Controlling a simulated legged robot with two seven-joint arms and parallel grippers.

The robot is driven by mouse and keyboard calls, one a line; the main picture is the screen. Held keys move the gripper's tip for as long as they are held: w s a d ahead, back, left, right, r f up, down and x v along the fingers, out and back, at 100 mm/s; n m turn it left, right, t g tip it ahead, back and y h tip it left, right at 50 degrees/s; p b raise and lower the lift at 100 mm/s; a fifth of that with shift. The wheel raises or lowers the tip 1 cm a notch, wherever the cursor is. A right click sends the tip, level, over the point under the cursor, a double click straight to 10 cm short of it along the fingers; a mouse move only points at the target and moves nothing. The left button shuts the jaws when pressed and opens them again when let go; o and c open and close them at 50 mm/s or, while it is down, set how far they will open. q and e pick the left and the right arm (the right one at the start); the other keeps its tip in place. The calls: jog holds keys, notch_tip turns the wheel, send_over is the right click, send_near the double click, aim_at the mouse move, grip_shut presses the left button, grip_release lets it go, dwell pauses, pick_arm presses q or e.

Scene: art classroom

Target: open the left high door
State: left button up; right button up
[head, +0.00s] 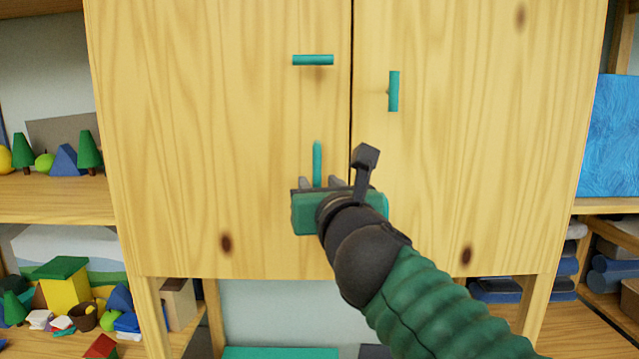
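The left high door (200,120) is pale wood and looks shut, with a thin dark gap along its right edge. A horizontal teal handle (313,60) sits high on it. Lower down, an upright teal bar (317,160) shows in front of the same door, its lower end hidden by my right gripper. My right gripper (318,184), teal with grey fingers, is just below and around the visible part of this bar. The fingers are small and partly hidden, so I cannot tell whether they touch or grip it. My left gripper is out of view.
The right door (480,130) has a vertical teal handle (393,91) and looks shut. Open shelves (60,200) with toy trees and blocks stand at the left. A blue panel (608,135) and shelves are at the right. The space below the cabinet is open.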

jog(key=shift+f, duration=0.1)
jog(key=shift+c, duration=1.4)
jog(key=shift+w+a, duration=0.25)
grip_shut()
jog(key=shift+s+a, duration=0.1)
